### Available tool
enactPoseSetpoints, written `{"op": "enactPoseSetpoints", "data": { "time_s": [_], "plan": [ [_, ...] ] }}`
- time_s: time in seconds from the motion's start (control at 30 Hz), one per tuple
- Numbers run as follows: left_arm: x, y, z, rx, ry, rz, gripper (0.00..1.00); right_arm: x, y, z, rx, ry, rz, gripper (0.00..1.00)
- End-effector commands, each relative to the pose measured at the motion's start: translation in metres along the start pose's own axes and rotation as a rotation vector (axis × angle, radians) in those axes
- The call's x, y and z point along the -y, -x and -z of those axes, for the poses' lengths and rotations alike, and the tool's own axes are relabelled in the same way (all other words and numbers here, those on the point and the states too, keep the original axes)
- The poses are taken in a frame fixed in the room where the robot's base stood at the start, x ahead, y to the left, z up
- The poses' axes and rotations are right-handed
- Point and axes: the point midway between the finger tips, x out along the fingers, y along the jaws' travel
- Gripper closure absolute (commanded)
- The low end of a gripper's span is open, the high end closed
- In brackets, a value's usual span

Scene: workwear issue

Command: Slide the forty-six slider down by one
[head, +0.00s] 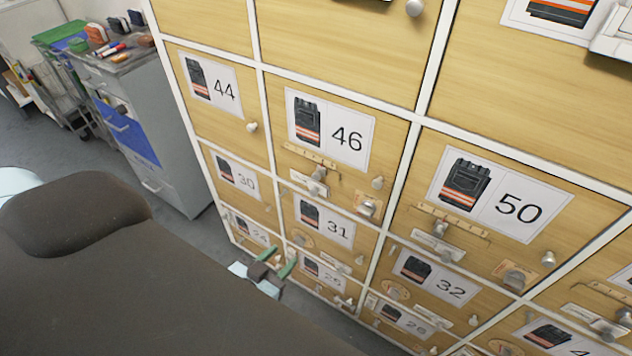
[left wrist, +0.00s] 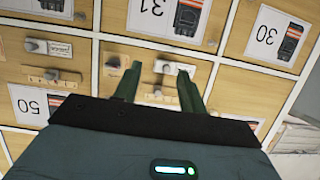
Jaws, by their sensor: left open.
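The locker door marked 46 (head: 402,160) is shut. Below its card are a wooden scale strip (head: 310,155) and the forty-six slider (head: 318,173), a grey knob beside a small white plate (head: 308,183). In the left wrist view, which is upside down, the slider knob (left wrist: 160,67) shows between the fingers, with its scale strip (left wrist: 158,98) partly hidden. My left gripper (head: 275,260) is open and empty, with green fingers. In the head view it is low, in front of the lower doors. Its fingertips (left wrist: 157,76) appear apart from the slider.
Door 50 (head: 572,226) has a similar slider (head: 440,229) nearby. A round dial (head: 367,208) and a pull knob (head: 378,182) sit right of the forty-six slider. A grey cabinet (head: 172,142) stands at left. A white part at the right edge, which I cannot identify, covers a card.

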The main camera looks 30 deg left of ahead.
Motion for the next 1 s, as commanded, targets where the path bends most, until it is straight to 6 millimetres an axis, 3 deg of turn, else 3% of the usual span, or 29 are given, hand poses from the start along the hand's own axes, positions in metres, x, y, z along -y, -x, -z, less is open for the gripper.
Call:
{"op": "enactPoseSetpoints", "data": {
  "time_s": [0.03, 0.1, 0.3, 0.43, 0.67, 1.0],
  "plan": [
    [0.007, -0.017, 0.017, -0.065, -0.001, 0.005, 0.59, 0.001, -0.004, -0.011, 0.017, -0.004, 0.003, 1.00],
    [0.015, -0.033, 0.044, -0.149, 0.008, 0.005, 0.59, 0.002, -0.007, -0.015, 0.024, -0.005, 0.004, 1.00],
    [0.026, -0.057, 0.096, -0.301, 0.022, -0.007, 0.59, 0.002, -0.012, -0.015, 0.018, -0.006, 0.006, 1.00],
    [0.028, -0.060, 0.109, -0.333, 0.027, -0.013, 0.59, 0.002, -0.014, -0.013, 0.015, -0.005, 0.006, 1.00],
    [0.028, -0.064, 0.113, -0.337, 0.028, -0.014, 0.59, 0.002, -0.013, -0.012, 0.013, -0.004, 0.006, 1.00],
    [0.028, -0.106, 0.129, -0.339, 0.027, -0.013, 0.59, 0.002, -0.005, -0.007, 0.009, -0.004, 0.005, 1.00]
  ]
}}
